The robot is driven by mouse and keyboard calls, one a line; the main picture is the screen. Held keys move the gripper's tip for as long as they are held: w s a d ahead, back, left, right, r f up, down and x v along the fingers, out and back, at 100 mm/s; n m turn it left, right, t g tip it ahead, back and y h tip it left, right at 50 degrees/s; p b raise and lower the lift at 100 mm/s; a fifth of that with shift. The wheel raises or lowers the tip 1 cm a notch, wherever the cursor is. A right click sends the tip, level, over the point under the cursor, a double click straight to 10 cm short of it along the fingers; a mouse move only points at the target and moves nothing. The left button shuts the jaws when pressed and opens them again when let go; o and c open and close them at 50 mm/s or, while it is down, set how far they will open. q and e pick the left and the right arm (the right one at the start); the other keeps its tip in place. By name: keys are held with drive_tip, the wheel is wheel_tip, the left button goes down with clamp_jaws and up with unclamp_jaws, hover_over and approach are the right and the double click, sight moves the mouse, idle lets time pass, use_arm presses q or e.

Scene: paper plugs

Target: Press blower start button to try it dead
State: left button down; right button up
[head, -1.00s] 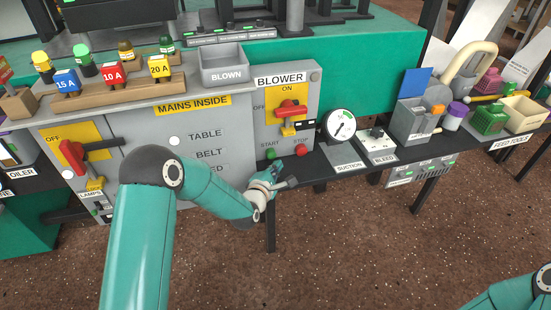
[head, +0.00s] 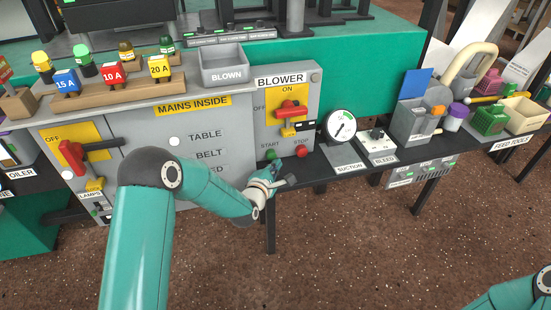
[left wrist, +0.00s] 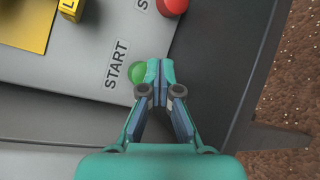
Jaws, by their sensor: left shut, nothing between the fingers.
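The grey blower box (head: 260,100) carries a BLOWER label, a red handle (head: 292,107) on a yellow plate beside the word ON, a green start button (head: 270,154) and a red stop button (head: 301,150). My left gripper (head: 277,170) is shut and empty, low in front of the start button. In the left wrist view its closed fingertips (left wrist: 153,72) overlap the right edge of the green start button (left wrist: 139,74), next to the word START. Whether they touch it I cannot tell. The red stop button (left wrist: 172,6) is at the top edge. My right gripper is out of view.
A suction gauge (head: 340,126) and a bleed box (head: 377,145) stand on the dark shelf to the right. The mains cabinet (head: 215,120) with its red handle (head: 72,155) is to the left. Speckled brown floor lies open in front.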

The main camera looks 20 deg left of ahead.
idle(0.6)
use_arm(q)
drive_tip(key=shift+w+a+r+b, duration=0.1)
drive_tip(key=shift+w+a+b, duration=0.15)
drive_tip(key=shift+b, duration=0.15)
drive_tip(key=shift+w, duration=0.1)
idle(0.3)
